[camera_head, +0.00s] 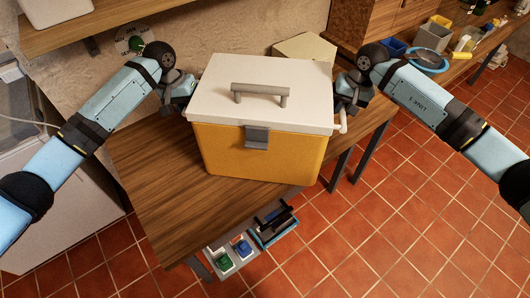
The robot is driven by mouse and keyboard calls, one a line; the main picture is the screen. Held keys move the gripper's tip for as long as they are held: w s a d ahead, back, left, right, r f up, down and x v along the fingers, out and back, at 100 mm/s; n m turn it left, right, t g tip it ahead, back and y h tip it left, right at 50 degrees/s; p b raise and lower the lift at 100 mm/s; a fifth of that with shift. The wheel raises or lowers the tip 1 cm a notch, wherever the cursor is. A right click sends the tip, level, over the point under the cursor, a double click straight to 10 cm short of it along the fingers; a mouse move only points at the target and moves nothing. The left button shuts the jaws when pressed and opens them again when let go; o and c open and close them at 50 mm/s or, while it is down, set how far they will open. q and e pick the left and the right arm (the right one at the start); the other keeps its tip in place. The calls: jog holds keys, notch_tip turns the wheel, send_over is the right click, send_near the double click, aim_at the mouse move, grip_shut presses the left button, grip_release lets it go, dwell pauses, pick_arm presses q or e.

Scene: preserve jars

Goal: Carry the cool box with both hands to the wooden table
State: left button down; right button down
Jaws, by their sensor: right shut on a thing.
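The cool box (238,150) is yellow with a white lid (260,75), a grey top handle and a grey front latch. It is upright over the wooden table (165,185), its near right corner close to the table edge. I cannot tell whether its base touches the top. My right gripper (343,104) is at the box's right side, shut on the white side handle (343,124). My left gripper (189,92) is against the box's left side under the lid; its fingers are mostly hidden.
A low shelf under the table holds small green and blue items (242,247). A pale box (305,47) stands behind the cool box. A wooden counter at the back right bears a blue-rimmed bowl (428,61). Red tiled floor (400,220) is clear at the right.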

pick_arm(q)
jog(key=shift+f+b, duration=0.4)
jog(key=shift+f, duration=0.05)
pick_arm(e)
jog(key=shift+f, duration=0.45)
pick_arm(q)
jog(key=c, duration=1.1)
grip_release()
jog(key=shift+r, duration=0.1)
pick_arm(e)
jog(key=c, duration=1.1)
grip_release()
jog(key=shift+r, duration=0.1)
pick_arm(q)
jog(key=shift+o, duration=0.4)
jog(key=shift+s, duration=0.1)
pick_arm(e)
jog(key=shift+o, duration=0.4)
jog(key=shift+s, duration=0.1)
pick_arm(q)
jog(key=shift+r, duration=0.1)
